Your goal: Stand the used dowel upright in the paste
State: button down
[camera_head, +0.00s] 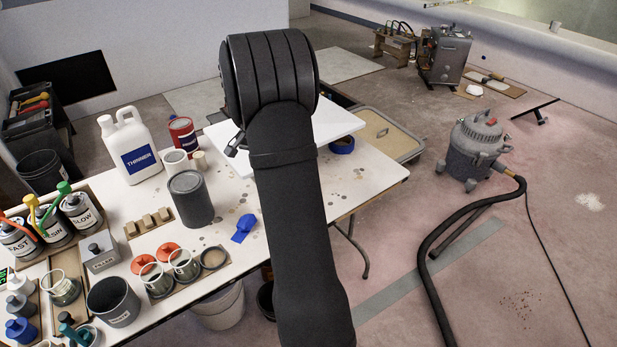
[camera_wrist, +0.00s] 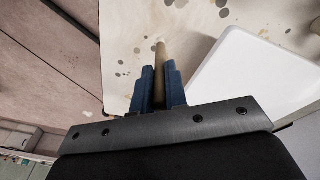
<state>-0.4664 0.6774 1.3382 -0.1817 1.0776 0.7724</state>
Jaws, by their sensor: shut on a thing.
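My gripper (camera_wrist: 160,88) shows in the wrist view, its blue fingers closed on the tan wooden dowel (camera_wrist: 160,52). The dowel sticks out past the fingertips, over the speckled white table top; its held end is hidden between the fingers. In the head view my arm hides the gripper and the dowel. I cannot pick out the paste for certain. Two clear cups with dark contents, a right one (camera_head: 184,266) and a left one (camera_head: 156,281), stand on the table at the lower left of the head view.
The white table (camera_head: 215,262) also bears a thinner jug (camera_head: 130,145), a grey can (camera_head: 190,199), a dark tub (camera_head: 113,303) and labelled bottles (camera_head: 80,212). A white slab (camera_wrist: 255,75) lies right of the fingers in the wrist view. A vacuum (camera_head: 475,150) stands on the floor.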

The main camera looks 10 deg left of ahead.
jog(key=s+a+r+m, duration=0.1)
jog(key=s+a+r, duration=0.3)
jog(key=a, duration=0.5)
jog(key=s+a+r+m, duration=0.1)
jog(key=s+a+r, duration=0.4)
jog(key=a, duration=0.4)
jog(key=s+a+r+y, duration=0.1)
jog(key=s+a+r, duration=0.4)
jog(key=s+a, duration=0.5)
jog(key=s+a+r, duration=0.5)
jog(key=s+a, duration=0.2)
jog(key=s, duration=0.4)
jog(key=n+g+y, duration=0.1)
jog(key=n, duration=0.3)
send_over(60, 286)
jog(key=a, duration=0.1)
notch_tip(60, 286, down, 13)
notch_tip(60, 286, down, 13)
jog(key=a, duration=0.1)
jog(key=shift+w+n, duration=0.15)
jog(key=shift+n, duration=0.15)
jog(key=shift+a, duration=0.1)
jog(key=shift+r, duration=0.1)
